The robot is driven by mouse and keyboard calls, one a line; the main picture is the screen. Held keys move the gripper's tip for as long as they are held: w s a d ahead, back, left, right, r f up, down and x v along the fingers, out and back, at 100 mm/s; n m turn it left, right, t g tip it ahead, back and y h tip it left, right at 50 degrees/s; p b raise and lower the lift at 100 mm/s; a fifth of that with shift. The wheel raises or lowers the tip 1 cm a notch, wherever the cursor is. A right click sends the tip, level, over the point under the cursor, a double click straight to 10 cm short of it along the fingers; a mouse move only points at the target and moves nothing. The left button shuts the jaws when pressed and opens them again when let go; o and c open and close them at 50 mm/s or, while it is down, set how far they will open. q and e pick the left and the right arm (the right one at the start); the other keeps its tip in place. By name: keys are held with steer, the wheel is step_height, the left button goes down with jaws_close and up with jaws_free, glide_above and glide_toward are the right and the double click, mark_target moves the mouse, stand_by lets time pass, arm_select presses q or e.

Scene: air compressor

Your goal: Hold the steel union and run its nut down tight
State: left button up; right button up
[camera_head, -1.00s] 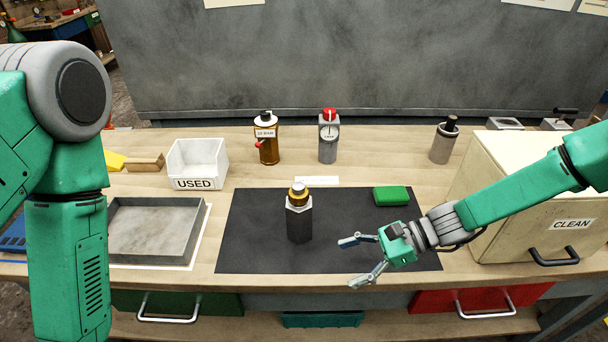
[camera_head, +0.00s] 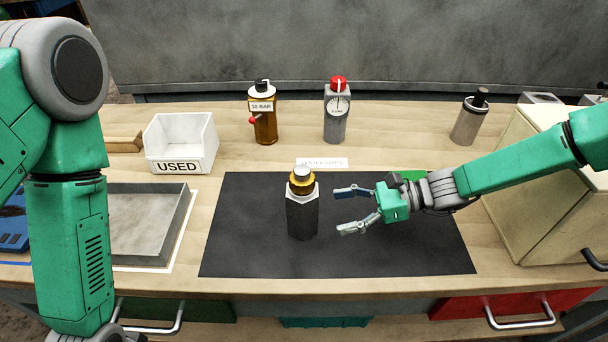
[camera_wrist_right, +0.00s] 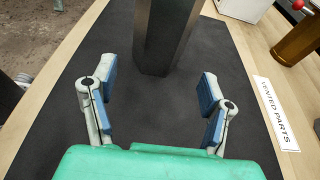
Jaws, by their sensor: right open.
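The steel union (camera_head: 302,214) stands upright on the black mat, with a dark hexagonal body. A brass-coloured nut (camera_head: 301,182) with a pale top sits at its upper end. In the right wrist view the dark body (camera_wrist_right: 165,35) rises just beyond the fingertips, and its top is out of frame. My right gripper (camera_head: 345,210) is open and empty, just right of the union, its fingers pointing at it and apart from it. In the right wrist view its fingers (camera_wrist_right: 153,92) are spread on either side of bare mat. My left arm shows at the left; its gripper is not visible.
A white USED bin (camera_head: 181,145) and a grey tray (camera_head: 188,222) stand to the left. An amber bottle (camera_head: 263,120), a gauge unit (camera_head: 337,112) and a grey cylinder (camera_head: 469,120) stand behind.

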mark_target(311, 218)
steer(key=b+x, duration=0.1)
steer(key=x, duration=0.4)
steer(key=shift+a+f+b, duration=0.2)
steer(key=shift+a+b, duration=0.1)
steer(key=shift+b, duration=0.05)
steer(key=shift+b+x, duration=0.5)
steer(key=shift+x, duration=0.3)
steer(key=shift+a, duration=0.5)
steer(key=c, duration=0.7)
steer(key=shift+d+f, duration=0.1)
steer(key=shift+d, duration=0.15)
